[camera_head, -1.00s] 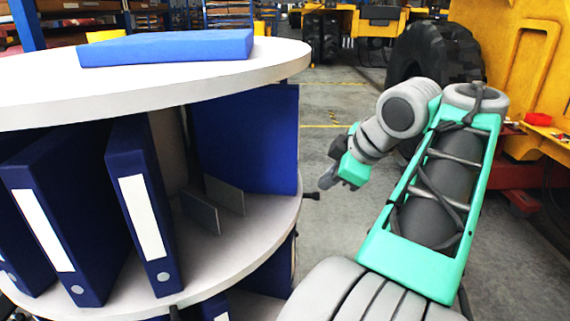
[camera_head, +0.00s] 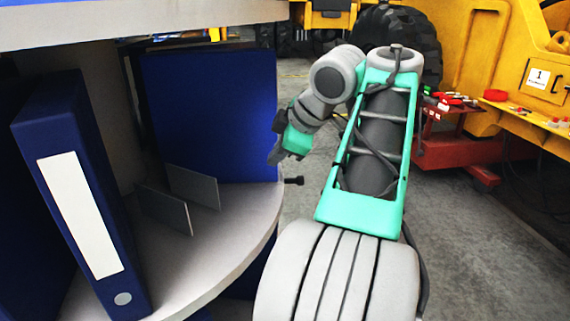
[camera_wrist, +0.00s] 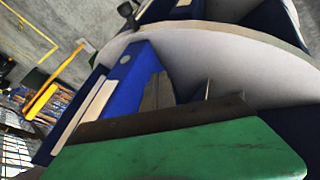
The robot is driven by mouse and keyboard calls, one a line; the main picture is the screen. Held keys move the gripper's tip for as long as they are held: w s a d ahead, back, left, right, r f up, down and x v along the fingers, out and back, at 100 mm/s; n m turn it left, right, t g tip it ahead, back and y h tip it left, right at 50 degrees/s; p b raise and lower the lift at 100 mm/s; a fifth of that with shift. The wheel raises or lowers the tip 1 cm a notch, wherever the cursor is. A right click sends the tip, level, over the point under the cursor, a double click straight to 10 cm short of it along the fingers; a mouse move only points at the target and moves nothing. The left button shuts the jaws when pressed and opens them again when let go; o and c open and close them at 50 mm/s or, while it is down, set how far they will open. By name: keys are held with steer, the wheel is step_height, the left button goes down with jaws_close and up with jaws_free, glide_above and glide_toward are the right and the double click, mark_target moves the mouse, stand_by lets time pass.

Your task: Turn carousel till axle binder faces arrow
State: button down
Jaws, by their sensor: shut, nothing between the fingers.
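The carousel (camera_head: 215,275) is a round grey-white shelf unit at the left of the head view; its rim also shows in the wrist view (camera_wrist: 235,40). A dark blue binder (camera_head: 70,125) with a blank-looking white label stands upright on it. A blue binder (camera_wrist: 128,75) also shows in the wrist view. I cannot tell which is the axle binder, and I see no arrow. A black peg (camera_head: 294,181) sticks out from the shelf rim. My gripper (camera_head: 275,158) is shut and empty, just above the peg beside a blue upright face (camera_head: 210,115).
Two thin grey dividers (camera_head: 192,187) stand on the shelf. A yellow vehicle with a big black tyre (camera_head: 400,35) is behind. A red trolley (camera_head: 455,140) stands at the right. Grey floor (camera_head: 490,265) is clear at the lower right.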

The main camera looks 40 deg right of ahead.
steer(key=shift+w+d+f+p, duration=0.25)
steer(key=shift+w+d, duration=0.4)
steer(key=shift+w, duration=0.35)
steer(key=shift+w+d+f+p, duration=0.2)
steer(key=shift+w+d, duration=0.4)
steer(key=shift+w, duration=0.35)
